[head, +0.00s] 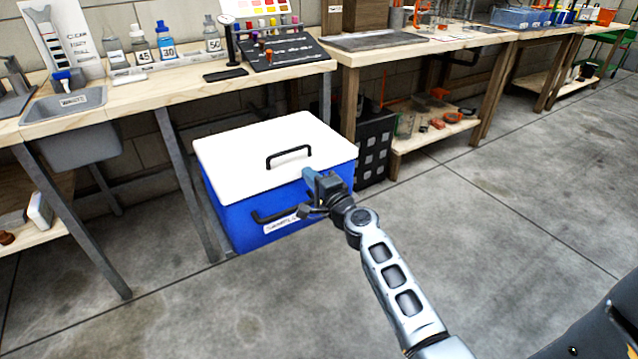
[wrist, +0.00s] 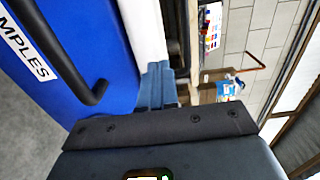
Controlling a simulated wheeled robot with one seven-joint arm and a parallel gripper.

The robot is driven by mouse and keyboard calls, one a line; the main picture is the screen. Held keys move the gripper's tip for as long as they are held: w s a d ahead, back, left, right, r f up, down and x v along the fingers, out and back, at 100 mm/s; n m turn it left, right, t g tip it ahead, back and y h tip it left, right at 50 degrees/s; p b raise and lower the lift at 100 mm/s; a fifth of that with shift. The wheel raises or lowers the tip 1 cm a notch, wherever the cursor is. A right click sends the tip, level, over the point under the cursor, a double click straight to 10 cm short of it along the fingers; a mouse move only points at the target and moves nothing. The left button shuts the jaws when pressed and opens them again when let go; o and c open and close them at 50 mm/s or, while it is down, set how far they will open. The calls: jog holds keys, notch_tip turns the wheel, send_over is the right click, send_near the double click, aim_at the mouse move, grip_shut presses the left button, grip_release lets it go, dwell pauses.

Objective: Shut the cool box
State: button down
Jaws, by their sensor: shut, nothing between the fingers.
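The cool box (head: 240,218) is a blue box on the floor in front of the bench. Its white lid (head: 235,150) with a black handle (head: 289,157) lies flat on top, and I see no gap under it. My gripper (head: 309,177) is shut and empty at the front edge of the lid, right of the middle. In the wrist view the fingertips (wrist: 160,82) are beside the white lid edge (wrist: 143,30) and the blue front wall (wrist: 75,30). I cannot tell whether they touch the lid. A black front handle (wrist: 60,55) is beside a label reading "MPLES".
A wooden workbench (head: 130,97) with bottles, a sink and a colour rack stands behind the box. A bench leg (head: 186,180) is close to the box's left side. A black crate (head: 375,150) stands behind at right. The floor in front and to the right is clear.

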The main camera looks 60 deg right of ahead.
jog(key=shift+w+d, duration=0.15)
jog(key=shift+w, duration=0.05)
jog(key=shift+w+d, duration=0.1)
jog(key=shift+w, duration=0.05)
